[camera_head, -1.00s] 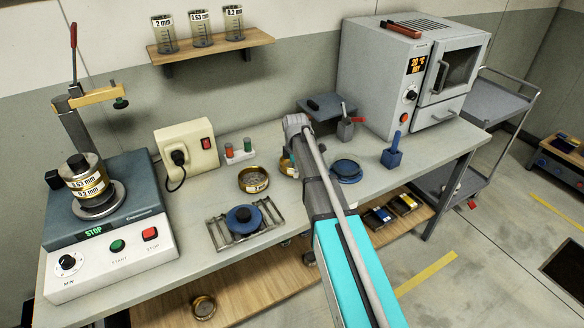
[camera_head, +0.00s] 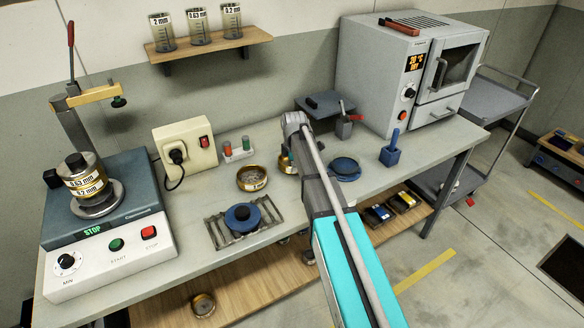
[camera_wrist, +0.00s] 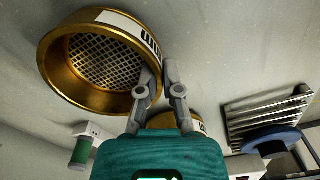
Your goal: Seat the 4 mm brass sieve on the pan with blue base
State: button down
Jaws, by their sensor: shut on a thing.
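A brass sieve (camera_wrist: 100,60) with a wire mesh and a white label ending in "mm" fills the upper left of the wrist view; its number is not readable. My gripper (camera_wrist: 165,75) is shut on the wall of this sieve at its right side. In the head view the held sieve (camera_head: 287,164) shows only partly, as my arm hides the rest and the fingers. A round dark blue piece (camera_head: 346,168) lies on the bench right of my arm. A blue disc with a dark knob (camera_head: 242,217) sits on the wire rack. I cannot tell which blue piece is the pan.
Another brass ring (camera_head: 252,178) stands on the bench left of the held sieve. The wire rack (camera_head: 217,234) is in front. The shaker (camera_head: 105,250) with stacked sieves is at left, the oven (camera_head: 400,75) at back right. A blue holder (camera_head: 391,152) stands near the oven.

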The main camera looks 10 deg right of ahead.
jog(key=shift+r, duration=0.2)
notch_tip(320, 180, up, 2)
jog(key=shift+r+p, duration=0.1)
jog(key=shift+p, duration=1.1)
jog(key=s+d+r+p, duration=0.2)
jog(key=s+r+p, duration=0.8)
jog(key=s, duration=0.3)
jog(key=shift+s+d+r, duration=0.15)
jog(key=shift+s+d, duration=0.2)
jog(key=shift+s, duration=0.05)
jog(key=shift+d, duration=0.15)
